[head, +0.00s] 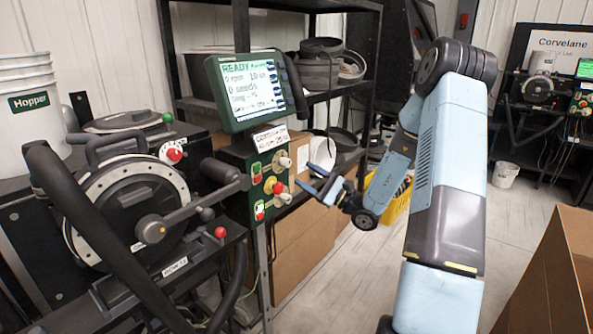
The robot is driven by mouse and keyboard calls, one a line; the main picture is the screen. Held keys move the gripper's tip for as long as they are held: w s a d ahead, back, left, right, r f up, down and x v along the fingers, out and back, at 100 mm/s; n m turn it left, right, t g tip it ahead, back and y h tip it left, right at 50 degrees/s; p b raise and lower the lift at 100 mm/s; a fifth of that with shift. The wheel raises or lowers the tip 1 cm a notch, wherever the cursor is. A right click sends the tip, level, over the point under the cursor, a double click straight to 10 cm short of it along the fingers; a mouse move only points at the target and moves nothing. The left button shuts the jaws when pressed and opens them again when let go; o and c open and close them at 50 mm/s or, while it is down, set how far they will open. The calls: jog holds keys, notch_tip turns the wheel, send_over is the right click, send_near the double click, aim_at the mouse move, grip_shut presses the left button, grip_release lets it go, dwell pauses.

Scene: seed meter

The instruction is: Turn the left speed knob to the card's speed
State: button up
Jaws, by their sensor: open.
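A green control panel (262,192) under the screen carries knobs with pale and red parts. An upper knob (285,162) and a lower knob (277,187) face right, toward my gripper. I cannot tell from labels which one is the left speed knob. A white card (270,138) sits above the knobs; its writing is too small to read. The tilted screen (245,88) shows "READY". My gripper (306,177) is open and empty, just right of the panel, with its fingers pointing left at the knobs. It appears apart from them.
The seed meter (128,210) with its crank and thick black hoses fills the left. A hopper (28,105) stands behind it. A shelf (345,84) is behind the panel. A cardboard box (555,275) stands at the lower right. Some floor (335,270) between is clear.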

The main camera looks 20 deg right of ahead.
jog(key=v, duration=0.7)
jog(key=shift+s, duration=0.1)
jog(key=s+a+r+n+g+h, duration=0.2)
jog(key=s+a+r+n+g, duration=0.2)
jog(key=s+a+n+g, duration=0.3)
jog(key=s+a+r+n+g+h, duration=0.3)
jog(key=s+a+r+n+g, duration=0.15)
jog(key=s+a+g, duration=0.4)
jog(key=s+d+r+n+t+h, duration=0.3)
jog(key=s+r+h, duration=0.2)
jog(key=s+h, duration=0.1)
jog(key=s+d+r+n+t+h, duration=0.3)
jog(key=s+d+r+h, duration=0.1)
jog(key=s+h, duration=0.2)
jog(key=shift+s+d+r, duration=0.3)
jog(key=shift+s+r, duration=0.1)
jog(key=shift+s, duration=0.45)
